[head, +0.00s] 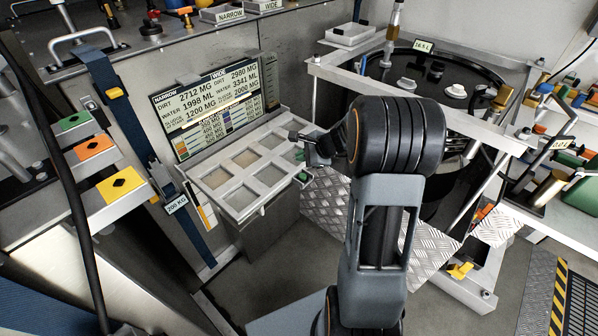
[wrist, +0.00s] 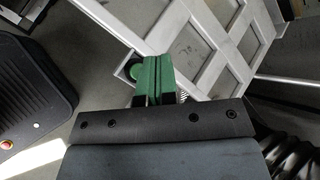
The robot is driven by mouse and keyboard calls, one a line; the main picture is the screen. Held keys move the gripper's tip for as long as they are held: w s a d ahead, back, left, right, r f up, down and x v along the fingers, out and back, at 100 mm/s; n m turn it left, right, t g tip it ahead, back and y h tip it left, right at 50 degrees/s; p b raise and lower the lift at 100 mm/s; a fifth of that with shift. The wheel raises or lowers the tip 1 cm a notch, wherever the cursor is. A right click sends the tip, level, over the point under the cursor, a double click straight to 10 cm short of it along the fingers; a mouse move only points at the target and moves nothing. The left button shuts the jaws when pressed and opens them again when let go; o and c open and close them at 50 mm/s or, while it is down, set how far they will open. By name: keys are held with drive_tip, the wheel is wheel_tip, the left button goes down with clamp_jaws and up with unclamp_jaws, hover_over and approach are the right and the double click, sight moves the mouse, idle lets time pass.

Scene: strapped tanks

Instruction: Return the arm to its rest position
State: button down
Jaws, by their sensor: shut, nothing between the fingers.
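My gripper (wrist: 153,78) shows in the wrist view as two green fingers pressed together, with nothing between them. In the head view my arm rises in the middle, bends at a large black joint and reaches left, with its end beside the right edge of a grey compartment tray (head: 228,194). The fingers are small and partly unclear there. The tray's pale lattice (wrist: 226,37) also shows in the wrist view, beyond the fingertips. I cannot tell whether the gripper touches it.
A display panel (head: 222,103) stands behind the tray. A large black tank (head: 428,76) in a pale frame stands close at right. Coloured blocks on a ledge (head: 108,160) and a blue strap (head: 122,120) are at left. Grey floor (head: 318,233) shows below the tray.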

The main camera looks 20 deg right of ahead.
drive_tip(key=s+a+r+n+g+h+p, duration=0.1)
drive_tip(key=s+a+r+n+g+p, duration=0.15)
drive_tip(key=s+n, duration=0.35)
drive_tip(key=s+a+r+n+g+h+p, duration=0.1)
drive_tip(key=s+a+r+n+g+p, duration=0.15)
drive_tip(key=s+n, duration=0.35)
drive_tip(key=s+a+r+n+h+p, duration=0.1)
drive_tip(key=s+a+r+n+p, duration=0.1)
drive_tip(key=r, duration=0.3)
drive_tip(key=s+a+r+n+h+p, duration=0.1)
drive_tip(key=s+a+r+n+p, duration=0.1)
drive_tip(key=s+r+n+p, duration=0.1)
drive_tip(key=s+a+r+n+t+h+p, duration=0.1)
drive_tip(key=s+a+r+n+p, duration=0.1)
drive_tip(key=r, duration=0.5)
drive_tip(key=s+n, duration=0.1)
drive_tip(key=s, duration=0.1)
drive_tip(key=shift+s, duration=0.3)
drive_tip(key=shift+r, duration=0.1)
idle(4.7)
